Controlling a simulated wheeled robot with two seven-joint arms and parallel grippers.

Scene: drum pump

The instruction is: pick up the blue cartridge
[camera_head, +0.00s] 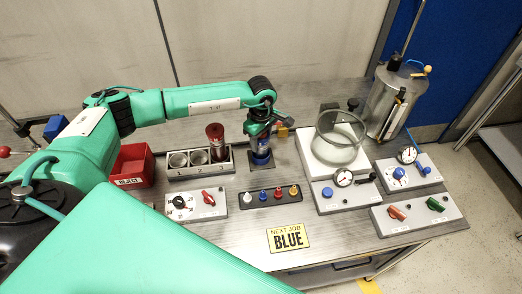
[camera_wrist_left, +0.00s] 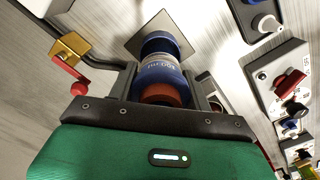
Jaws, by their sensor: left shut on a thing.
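The blue cartridge (camera_head: 261,150) is a cylinder with a blue band and pale lettering, seen right of the three-hole rack. In the left wrist view the cartridge (camera_wrist_left: 160,72) sits between the two fingers, its orange-brown end nearest the camera. My left gripper (camera_head: 259,128) points down and is shut on the cartridge, hiding its upper part in the head view. Below it is a dark square plate (camera_head: 257,170), with a blue ring or base at its middle; I cannot tell if the cartridge is clear of it. My right gripper is not in view.
A grey rack (camera_head: 184,172) holds a dark red cartridge (camera_head: 216,140) in its right-hand hole. A red reject bin (camera_head: 131,166) stands at left. A yellow sign (camera_head: 288,238) reads "NEXT JOB BLUE". A clear cylinder (camera_head: 341,136), knob panels and a metal drum (camera_head: 396,100) stand at right.

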